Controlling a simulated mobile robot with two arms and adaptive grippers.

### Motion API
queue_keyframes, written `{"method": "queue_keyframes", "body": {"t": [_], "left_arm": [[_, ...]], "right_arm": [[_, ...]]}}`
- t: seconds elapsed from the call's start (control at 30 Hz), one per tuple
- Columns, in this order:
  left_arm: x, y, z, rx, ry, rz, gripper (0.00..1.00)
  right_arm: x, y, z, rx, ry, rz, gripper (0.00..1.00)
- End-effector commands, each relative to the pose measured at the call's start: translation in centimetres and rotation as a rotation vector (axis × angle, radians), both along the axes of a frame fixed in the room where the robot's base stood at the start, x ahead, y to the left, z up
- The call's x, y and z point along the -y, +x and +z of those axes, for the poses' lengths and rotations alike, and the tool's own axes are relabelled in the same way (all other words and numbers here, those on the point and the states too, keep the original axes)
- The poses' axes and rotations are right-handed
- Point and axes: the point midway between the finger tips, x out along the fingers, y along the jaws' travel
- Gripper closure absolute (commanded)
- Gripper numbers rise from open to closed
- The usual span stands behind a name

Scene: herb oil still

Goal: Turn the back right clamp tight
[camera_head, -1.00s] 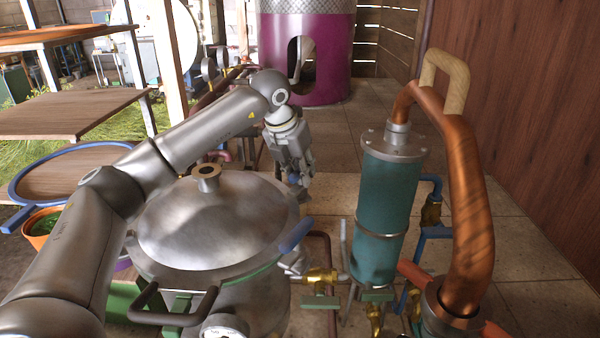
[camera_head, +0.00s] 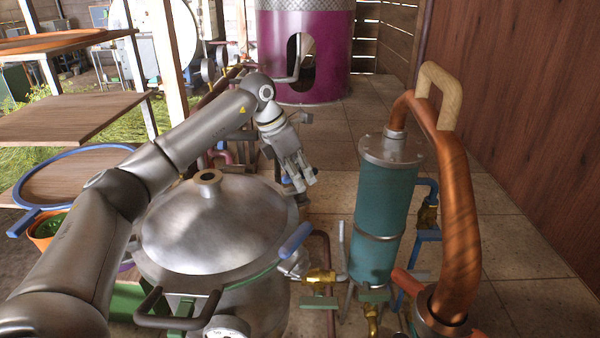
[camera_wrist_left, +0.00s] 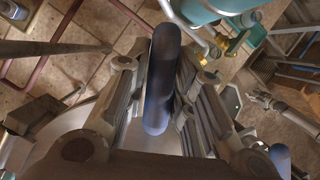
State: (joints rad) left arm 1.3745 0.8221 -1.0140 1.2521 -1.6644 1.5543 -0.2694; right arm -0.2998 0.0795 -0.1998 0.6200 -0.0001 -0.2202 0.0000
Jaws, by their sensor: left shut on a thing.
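The steel still pot with its domed lid (camera_head: 215,232) stands at the centre left. My left gripper (camera_head: 301,181) is at the lid's back right edge, fingers pointing down. In the left wrist view, a dark blue clamp handle (camera_wrist_left: 162,80) lies between the fingers of my left gripper (camera_wrist_left: 155,95), which is shut on it. In the head view the fingers mostly hide this back right clamp. Another blue clamp handle (camera_head: 296,240) sticks out at the lid's front right. A grey jointed arm end at the right of the left wrist view looks like my right gripper (camera_wrist_left: 264,98); its jaws are too small to read.
A teal condenser (camera_head: 386,205) stands right of the pot, joined to a thick copper pipe (camera_head: 468,210) with a wooden handle. A brass valve (camera_head: 318,276) sits between pot and condenser. A black loop handle (camera_head: 178,318) is at the pot's front. Tiled floor shows behind.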

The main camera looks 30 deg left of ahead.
Motion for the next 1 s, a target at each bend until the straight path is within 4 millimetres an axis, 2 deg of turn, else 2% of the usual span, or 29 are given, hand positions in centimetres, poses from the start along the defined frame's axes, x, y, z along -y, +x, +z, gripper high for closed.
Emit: {"method": "queue_keyframes", "body": {"t": [0.43, 0.47, 0.6, 0.87, 1.0], "left_arm": [[0.11, 0.05, 0.22, 0.005, -0.004, -0.013, 1.00], [0.09, 0.05, 0.22, 0.005, -0.004, -0.013, 0.76], [0.08, 0.03, 0.16, 0.003, -0.003, -0.012, 0.58], [0.03, 0.01, 0.05, 0.001, 0.000, -0.011, 0.58], [-0.15, -0.10, 0.65, 0.003, -0.001, -0.010, 0.58]], "right_arm": [[0.01, 0.02, 0.07, 0.000, 0.000, 0.000, 0.58], [0.01, 0.02, 0.07, 0.000, 0.000, 0.000, 0.58], [0.01, 0.03, 0.07, 0.000, 0.000, 0.000, 0.58], [0.10, 0.02, 0.06, 0.000, -0.001, 0.001, 0.58], [0.25, 0.01, 0.06, 0.001, -0.003, 0.002, 0.58]]}}
